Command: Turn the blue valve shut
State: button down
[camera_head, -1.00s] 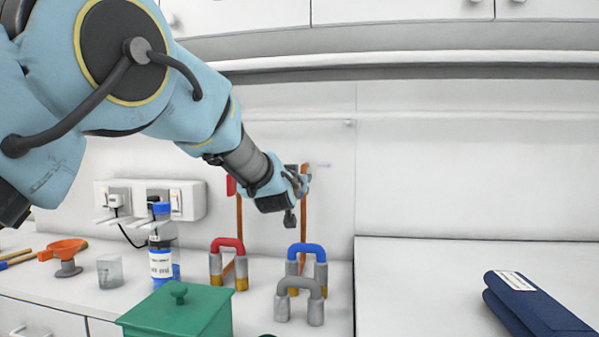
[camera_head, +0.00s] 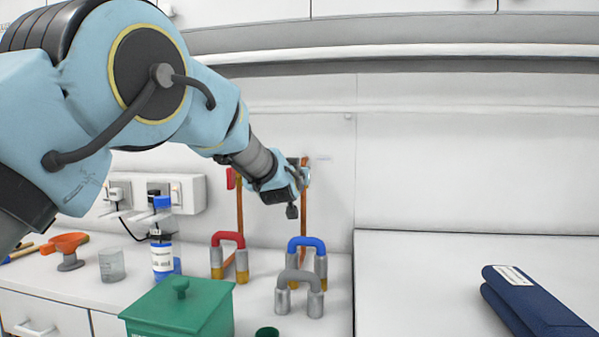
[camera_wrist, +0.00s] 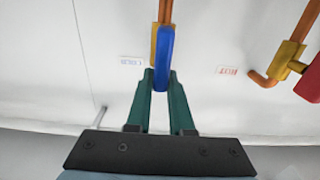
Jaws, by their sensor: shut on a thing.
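The blue valve's handle (camera_wrist: 165,58) shows in the wrist view as a long blue lever, roughly in line with its copper pipe (camera_wrist: 166,10). A bit of yellow valve body shows beside it. My gripper (camera_wrist: 162,74) has its green fingers on either side of the lever's near end, shut on it. In the head view my gripper (camera_head: 300,180) is at the wall, in front of the right-hand copper pipe (camera_head: 304,218). There it hides the blue valve.
A red valve handle (camera_wrist: 309,82) is on the neighbouring pipe, right in the wrist view. Below my gripper stand blue (camera_head: 306,244), red (camera_head: 228,239) and grey (camera_head: 299,278) arched things. A green box (camera_head: 180,308) and navy case (camera_head: 532,300) are nearer. The right-hand wall is clear.

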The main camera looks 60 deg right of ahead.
jog(key=shift+s+m, duration=0.15)
jog(key=shift+m, duration=0.15)
dwell(0.4)
jog(key=shift+s+d+f+m+b, duration=0.15)
jog(key=shift+s+f+m+b, duration=0.6)
jog(key=shift+m, duration=2.1)
jog(key=shift+s+d+f+m+b, duration=0.2)
jog(key=shift+m+b, duration=1.1)
jog(key=shift+m, duration=1.6)
jog(key=shift+s+d+f+m+b, duration=0.1)
jog(key=shift+s+f+m+b, duration=0.65)
jog(key=shift+m, duration=2.1)
jog(key=shift+w+r+b, duration=0.2)
jog(key=shift+w+b, duration=0.15)
jog(key=shift+w, duration=0.15)
jog(key=c, duration=0.8)
grip_release()
jog(key=b+v, duration=0.3)
jog(key=v, duration=0.7)
jog(key=shift+s+a, duration=0.15)
jog(key=shift+a, duration=0.25)
